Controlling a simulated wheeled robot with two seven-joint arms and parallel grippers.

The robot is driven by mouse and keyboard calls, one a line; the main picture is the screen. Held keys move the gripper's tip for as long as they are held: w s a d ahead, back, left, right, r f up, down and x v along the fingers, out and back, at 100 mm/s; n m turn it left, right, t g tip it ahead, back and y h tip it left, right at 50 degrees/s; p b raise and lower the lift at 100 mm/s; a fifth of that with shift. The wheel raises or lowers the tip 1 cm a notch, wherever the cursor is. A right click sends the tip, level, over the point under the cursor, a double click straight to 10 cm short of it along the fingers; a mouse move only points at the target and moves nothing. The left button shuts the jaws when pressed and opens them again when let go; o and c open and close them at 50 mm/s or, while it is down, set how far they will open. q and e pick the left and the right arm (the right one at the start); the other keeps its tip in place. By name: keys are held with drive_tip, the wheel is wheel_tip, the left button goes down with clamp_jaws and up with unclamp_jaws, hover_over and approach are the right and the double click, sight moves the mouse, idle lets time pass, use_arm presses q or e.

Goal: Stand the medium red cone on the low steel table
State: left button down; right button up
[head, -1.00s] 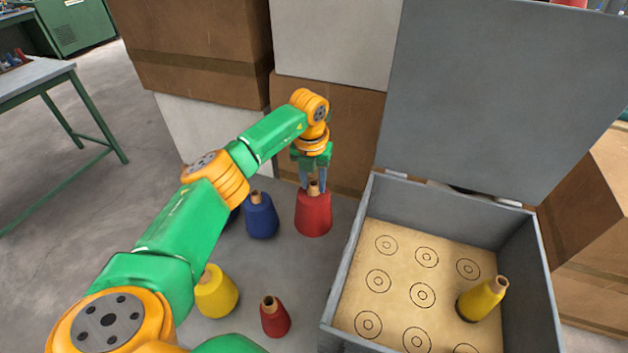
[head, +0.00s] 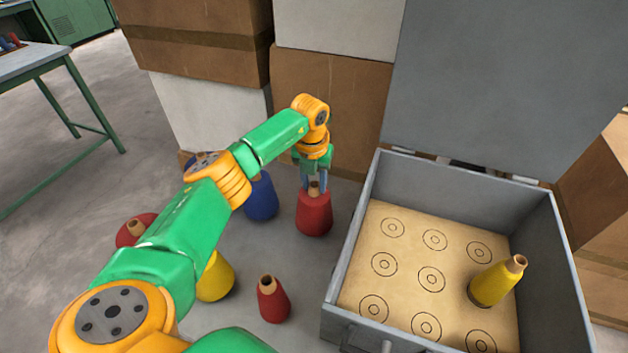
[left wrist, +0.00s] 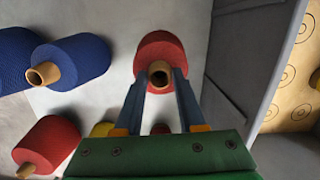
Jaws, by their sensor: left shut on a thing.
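My left gripper (head: 315,187) is shut on the narrow tan tip of a red cone (head: 314,215), which is upright. In the left wrist view the fingers close on either side of the tip of the red cone (left wrist: 160,48). I cannot tell whether its base touches the grey floor. A smaller red cone (head: 273,302) stands nearer me, and another red cone (head: 130,232) is partly hidden behind my left arm. A steel-topped table (head: 35,66) with green legs is at the far left. My right gripper is not in view.
Blue cones (left wrist: 75,62) stand close to the left of the held cone. A yellow cone (head: 216,280) is partly behind my arm. An open grey case (head: 360,225) on the right has a yellow cone (head: 490,285) tilted inside. Cardboard boxes (head: 335,100) stack behind.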

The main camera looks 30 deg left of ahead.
use_arm(q)
drive_tip(key=shift+f, duration=0.3)
drive_tip(key=shift+c, duration=2.1)
unclamp_jaws()
drive_tip(key=shift+r, duration=0.1)
drive_tip(key=r, duration=0.2)
drive_tip(key=r+b, duration=0.1)
drive_tip(key=r, duration=0.3)
drive_tip(key=shift+s+d+b, duration=0.15)
drive_tip(key=shift+s+b, duration=0.15)
drive_tip(key=shift+s, duration=0.1)
drive_tip(key=shift+s+r, duration=0.1)
drive_tip(key=shift+r, duration=0.4)
